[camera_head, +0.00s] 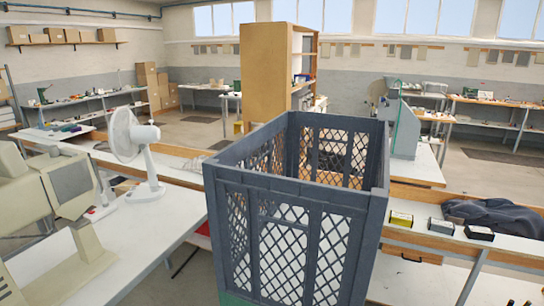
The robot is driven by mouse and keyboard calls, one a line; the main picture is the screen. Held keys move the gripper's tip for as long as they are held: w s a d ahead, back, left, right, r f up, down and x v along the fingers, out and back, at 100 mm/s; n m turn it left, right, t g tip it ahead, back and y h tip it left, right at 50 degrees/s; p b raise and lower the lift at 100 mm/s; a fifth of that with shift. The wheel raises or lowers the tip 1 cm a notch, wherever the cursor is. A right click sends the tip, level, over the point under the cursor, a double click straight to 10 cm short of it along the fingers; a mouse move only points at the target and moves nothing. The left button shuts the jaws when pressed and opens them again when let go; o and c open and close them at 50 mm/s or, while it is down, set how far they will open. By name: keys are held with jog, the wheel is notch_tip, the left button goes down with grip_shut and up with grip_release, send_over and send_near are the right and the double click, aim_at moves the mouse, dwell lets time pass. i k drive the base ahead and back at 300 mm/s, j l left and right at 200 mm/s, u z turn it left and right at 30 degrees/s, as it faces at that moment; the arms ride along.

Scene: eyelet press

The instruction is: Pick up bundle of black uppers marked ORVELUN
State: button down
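I cannot make out any bundle marked ORVELUN; no label is readable at this size. A dark grey, crumpled cloth-like heap (494,216) lies on the bench at the right; I cannot tell whether it is uppers. Three small dark boxes or bundles lie on that bench to its left: one with a yellow side (401,219), one with a pale side (440,227), and one near the heap (479,233). My gripper is not in view. The inside bottom of the tall crate is hidden from this angle.
A dark grey lattice crate (300,189) stands close in front, blocking the middle. A white table (150,225) at the left holds a white fan (133,140) and a beige machine (70,185). A wooden cabinet (266,75) and shelves stand behind. Some floor shows at the far right.

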aim_at(478, 233)
jog(key=k+l+u, duration=0.25)
jog(key=k+l, duration=0.15)
jog(key=k, duration=0.2)
jog(key=z, duration=1.35)
jog(key=i+j+z, duration=0.4)
jog(key=i+j, duration=0.2)
jog(key=i, duration=0.5)
jog(key=i+j+z, duration=0.4)
jog(key=i+j, duration=0.5)
jog(key=i, duration=0.1)
